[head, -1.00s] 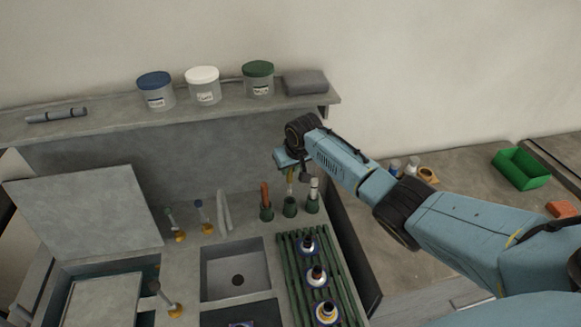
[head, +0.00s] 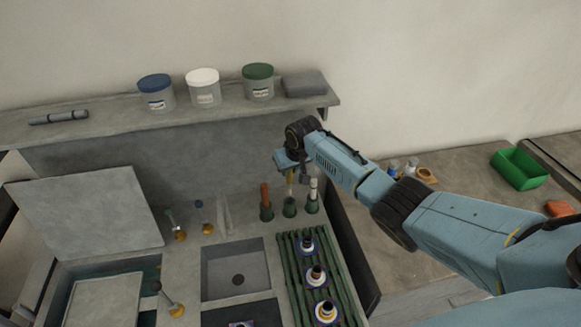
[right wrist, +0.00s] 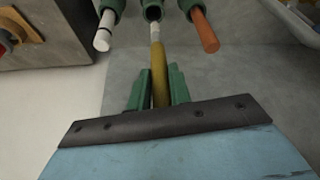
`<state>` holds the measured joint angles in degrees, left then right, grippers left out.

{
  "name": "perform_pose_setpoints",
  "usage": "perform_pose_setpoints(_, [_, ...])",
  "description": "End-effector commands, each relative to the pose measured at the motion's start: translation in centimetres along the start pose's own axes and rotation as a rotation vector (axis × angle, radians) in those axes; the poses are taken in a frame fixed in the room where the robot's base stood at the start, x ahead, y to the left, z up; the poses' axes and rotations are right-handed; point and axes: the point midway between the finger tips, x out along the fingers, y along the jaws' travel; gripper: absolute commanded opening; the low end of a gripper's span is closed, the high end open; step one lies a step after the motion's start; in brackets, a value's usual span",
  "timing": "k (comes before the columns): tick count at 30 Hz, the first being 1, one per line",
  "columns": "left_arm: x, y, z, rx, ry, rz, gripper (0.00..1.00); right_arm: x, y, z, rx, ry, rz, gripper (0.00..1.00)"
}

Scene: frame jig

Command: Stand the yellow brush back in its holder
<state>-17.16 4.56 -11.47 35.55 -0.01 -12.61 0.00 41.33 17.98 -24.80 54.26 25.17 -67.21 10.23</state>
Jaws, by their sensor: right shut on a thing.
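The yellow brush (right wrist: 160,75) is between the green fingers of my right gripper (right wrist: 158,92), which is shut on its handle. In the head view the brush (head: 290,184) hangs nearly upright below my right gripper (head: 291,168). Its pale end points down at the mouth of the middle green holder (head: 289,208), which also shows in the right wrist view (right wrist: 152,12). The end is at the mouth or just inside it; I cannot tell how deep. My left gripper is not in view.
An orange-handled tool (head: 265,194) and a white-handled tool (head: 314,187) stand in the holders on either side. A sink (head: 230,262) and a green slatted rack (head: 291,290) with several bottles lie in front. A shelf (head: 225,109) with jars runs behind.

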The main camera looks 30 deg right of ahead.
Motion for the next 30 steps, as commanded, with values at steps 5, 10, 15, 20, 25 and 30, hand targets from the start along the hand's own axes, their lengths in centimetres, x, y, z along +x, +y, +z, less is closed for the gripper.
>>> perform_pose_setpoints(5, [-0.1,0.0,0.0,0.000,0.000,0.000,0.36,0.0,0.0,0.0,0.000,0.001,-0.001,0.00])
perform_pose_setpoints(10, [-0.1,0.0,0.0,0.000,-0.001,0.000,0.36,0.0,0.0,0.0,0.000,0.001,-0.001,0.00])
perform_pose_setpoints(15, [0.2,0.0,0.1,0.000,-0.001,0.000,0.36,0.3,0.0,0.1,0.000,0.001,-0.001,0.00])
perform_pose_setpoints(20, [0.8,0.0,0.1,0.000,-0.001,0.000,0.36,1.1,-0.1,0.4,0.001,0.002,-0.001,0.00])
perform_pose_setpoints(25, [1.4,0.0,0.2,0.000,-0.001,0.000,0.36,1.9,-0.1,0.7,0.001,0.002,-0.002,0.00])
perform_pose_setpoints(30, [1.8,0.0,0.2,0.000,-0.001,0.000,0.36,2.4,-0.1,0.9,0.001,0.002,-0.002,0.00])
